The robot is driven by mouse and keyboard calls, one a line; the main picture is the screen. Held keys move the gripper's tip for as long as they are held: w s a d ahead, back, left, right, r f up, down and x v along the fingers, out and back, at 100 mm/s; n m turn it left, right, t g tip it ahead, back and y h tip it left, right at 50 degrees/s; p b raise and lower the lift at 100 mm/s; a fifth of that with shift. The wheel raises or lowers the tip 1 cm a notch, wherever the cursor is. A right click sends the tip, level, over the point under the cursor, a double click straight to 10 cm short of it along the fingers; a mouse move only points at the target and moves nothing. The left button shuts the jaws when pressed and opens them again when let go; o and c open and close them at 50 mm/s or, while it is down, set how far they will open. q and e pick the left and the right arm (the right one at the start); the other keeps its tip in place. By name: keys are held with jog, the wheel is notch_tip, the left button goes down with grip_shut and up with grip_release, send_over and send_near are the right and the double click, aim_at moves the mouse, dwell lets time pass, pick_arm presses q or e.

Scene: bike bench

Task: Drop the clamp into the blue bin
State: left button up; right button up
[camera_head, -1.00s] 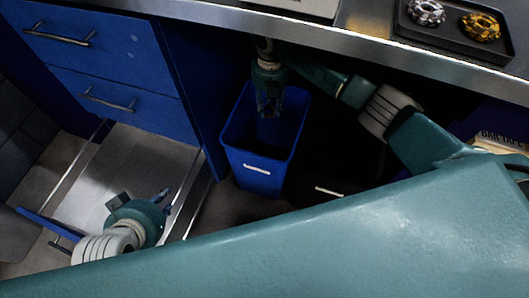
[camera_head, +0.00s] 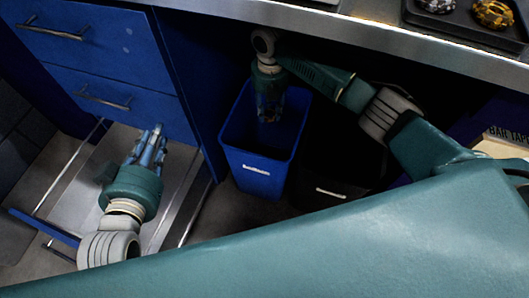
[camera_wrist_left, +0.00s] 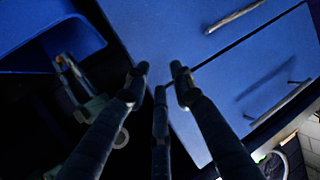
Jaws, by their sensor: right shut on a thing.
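The blue bin (camera_head: 256,172) stands upright on the floor under the bench, beside the drawer cabinet. My right gripper (camera_head: 269,116) points down into the bin's mouth, its fingertips inside the rim outline. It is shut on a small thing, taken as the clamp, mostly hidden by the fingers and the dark. The left wrist view shows the bin (camera_wrist_left: 60,40) at upper left with my right gripper (camera_wrist_left: 64,64) at it. My left gripper (camera_head: 152,138) is open and empty, over the open bottom drawer; its spread fingers also show in the left wrist view (camera_wrist_left: 160,80).
The blue drawers (camera_head: 95,70) are shut above the pulled-out bottom drawer (camera_head: 185,195). A dark bin (camera_head: 330,190) stands right of the blue one. The bench edge (camera_head: 400,45) runs above my right arm. A black tray (camera_head: 460,25) with metal parts lies on top.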

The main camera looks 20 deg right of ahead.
pick_arm(q)
jog(key=shift+w+d+r+t+h, duration=0.1)
jog(key=shift+w+d+r+t, duration=0.1)
jog(key=shift+r+t, duration=0.3)
jog(key=shift+w+d+r+t+h, duration=0.1)
jog(key=shift+w+r+t, duration=0.05)
jog(key=shift+r, duration=0.6)
jog(key=shift+w+d+r+t+h, duration=0.1)
jog(key=shift+w+r+t, duration=0.1)
jog(key=shift+r+t, duration=0.3)
pick_arm(e)
jog(key=shift+f, duration=0.3)
jog(key=o, duration=1.2)
jog(key=shift+o, duration=0.2)
jog(key=shift+r, duration=0.15)
notch_tip(320, 180, up, 7)
jog(key=shift+r, duration=0.1)
